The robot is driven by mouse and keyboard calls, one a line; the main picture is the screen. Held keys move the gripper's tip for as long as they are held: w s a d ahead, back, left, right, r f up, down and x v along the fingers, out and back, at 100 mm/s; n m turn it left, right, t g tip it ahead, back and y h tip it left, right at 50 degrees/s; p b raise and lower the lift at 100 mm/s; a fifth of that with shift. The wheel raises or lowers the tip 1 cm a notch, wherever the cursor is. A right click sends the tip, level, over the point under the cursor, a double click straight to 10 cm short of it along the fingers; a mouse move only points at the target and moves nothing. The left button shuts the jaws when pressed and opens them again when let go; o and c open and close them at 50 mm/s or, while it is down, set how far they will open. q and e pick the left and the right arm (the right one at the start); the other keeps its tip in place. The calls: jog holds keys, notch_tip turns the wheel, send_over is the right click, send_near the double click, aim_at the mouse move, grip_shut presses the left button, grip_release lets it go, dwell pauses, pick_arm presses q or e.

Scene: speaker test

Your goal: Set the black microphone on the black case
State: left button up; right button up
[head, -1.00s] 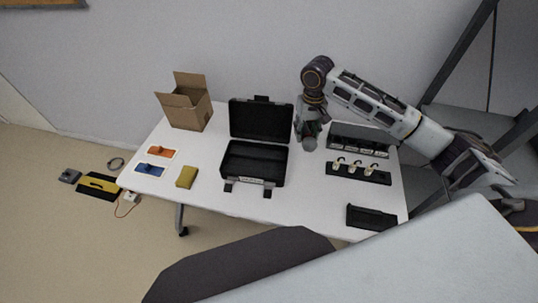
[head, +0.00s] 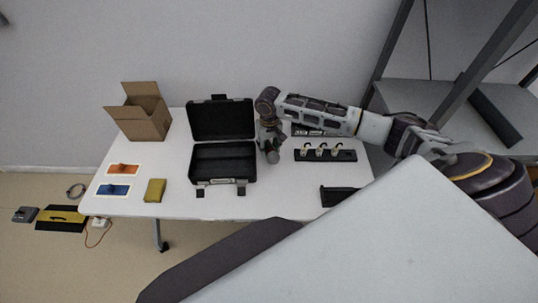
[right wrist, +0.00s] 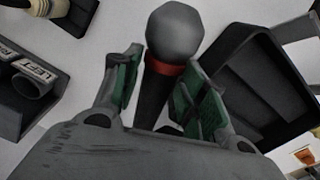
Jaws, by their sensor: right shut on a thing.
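The black microphone has a grey ball head, a red ring and a dark handle; its head shows in the right wrist view (right wrist: 175,32) and, small, in the head view (head: 272,157). My right gripper (head: 269,138) is shut on its handle, with green-padded fingers on both sides (right wrist: 157,85). The black case (head: 224,165) stands open on the table, lid raised at the back, its tray empty. It also shows in the right wrist view (right wrist: 235,85). The microphone is just right of the case in the head view, apart from it in the picture; its height is unclear. My left gripper is out of view.
A black rack (head: 325,155) with several pale-topped items stands right of the gripper, with a labelled rack behind it. A small black tray (head: 336,196) lies front right. A cardboard box (head: 140,115), coloured cards and a yellow block (head: 155,190) are at left. The white table's front middle is clear.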

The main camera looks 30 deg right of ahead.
jog(key=shift+f, duration=0.3)
